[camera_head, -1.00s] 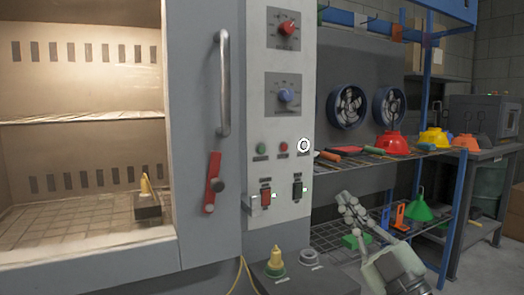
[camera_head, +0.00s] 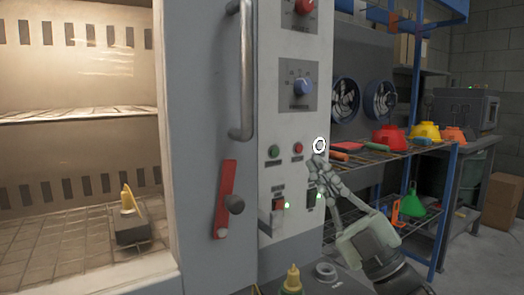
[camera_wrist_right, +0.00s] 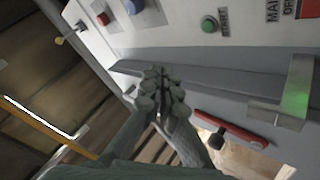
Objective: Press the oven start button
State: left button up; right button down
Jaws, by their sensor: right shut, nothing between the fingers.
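The green start button (camera_head: 273,152) is on the light control panel (camera_head: 298,125), left of a red button (camera_head: 298,148). In the right wrist view the green button (camera_wrist_right: 209,24) has a START label beside it. My right gripper (camera_head: 317,166) is shut and empty near the panel's right edge, to the right of both buttons in the head view. In the right wrist view its closed fingertips (camera_wrist_right: 160,82) are below and left of the green button in the picture, apart from it. My left gripper is not in view.
The oven chamber (camera_head: 75,160) is open at the left. A vertical handle (camera_head: 246,70) and red lever (camera_head: 225,195) are on the grey door beside the panel. Two lit switches sit below the buttons.

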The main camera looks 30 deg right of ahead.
jog(key=w, duration=0.8)
jog(key=shift+w+a, duration=0.25)
jog(key=shift+a, duration=0.05)
jog(key=shift+w+p, duration=0.15)
jog(key=shift+p, duration=0.15)
dwell(1.4)
jog(key=shift+w, duration=0.3)
jog(key=shift+w, duration=0.35)
dwell(0.6)
jog(key=shift+s, duration=0.8)
jog(key=shift+s+d, duration=0.2)
jog(key=shift+s, duration=2.3)
